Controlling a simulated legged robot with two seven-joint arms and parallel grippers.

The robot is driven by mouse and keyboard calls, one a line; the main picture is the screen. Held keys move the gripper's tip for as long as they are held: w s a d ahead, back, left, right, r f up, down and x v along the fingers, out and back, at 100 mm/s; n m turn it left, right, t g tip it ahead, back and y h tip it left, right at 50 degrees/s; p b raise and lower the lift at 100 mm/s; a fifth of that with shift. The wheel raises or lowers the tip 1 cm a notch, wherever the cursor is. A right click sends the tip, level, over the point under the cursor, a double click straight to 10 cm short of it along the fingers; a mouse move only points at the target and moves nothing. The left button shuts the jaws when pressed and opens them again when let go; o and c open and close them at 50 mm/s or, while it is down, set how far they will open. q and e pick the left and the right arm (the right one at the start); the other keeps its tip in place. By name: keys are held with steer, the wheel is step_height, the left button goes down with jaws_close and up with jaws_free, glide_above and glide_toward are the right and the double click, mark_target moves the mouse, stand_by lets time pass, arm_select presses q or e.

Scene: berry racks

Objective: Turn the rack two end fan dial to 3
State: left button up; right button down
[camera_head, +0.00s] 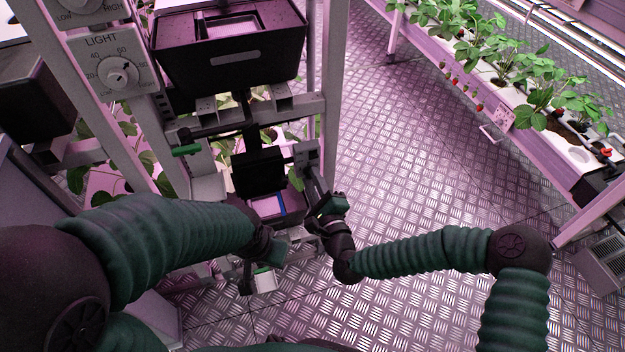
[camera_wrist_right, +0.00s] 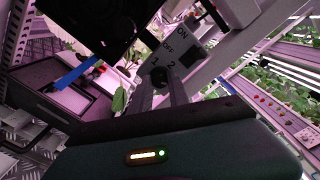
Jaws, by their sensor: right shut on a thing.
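The fan dial's grey plate (camera_wrist_right: 186,50), marked ON, OFF, 1 and 2, faces my right wrist camera; a mark for 3 is not visible. The dark dial knob (camera_wrist_right: 160,76) sits at its lower left, partly hidden by my fingers. My right gripper (camera_wrist_right: 162,90) is shut on this knob. In the head view, my right gripper (camera_head: 315,188) is at the rack's end, just below a small grey box (camera_head: 304,154); the dial face cannot be read there. My left gripper (camera_head: 276,248) is low in front of the rack; its fingertips are unclear.
A LIGHT dial (camera_head: 118,72) is on the rack post at upper left. A black bin (camera_head: 228,62) and a lower tray with a blue strip (camera_head: 266,207) are close by. A strawberry rack (camera_head: 500,85) stands right, with open metal floor (camera_head: 430,160) between.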

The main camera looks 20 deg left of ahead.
steer(key=shift+d+f, duration=0.15)
steer(key=shift+f, duration=0.25)
steer(key=c, duration=1.3)
jaws_free()
steer(key=shift+o, duration=0.2)
steer(key=shift+r, duration=0.15)
steer(key=p+v, duration=0.4)
steer(key=v, duration=1.2)
steer(key=shift+s+d, duration=0.2)
steer(key=shift+s, duration=0.15)
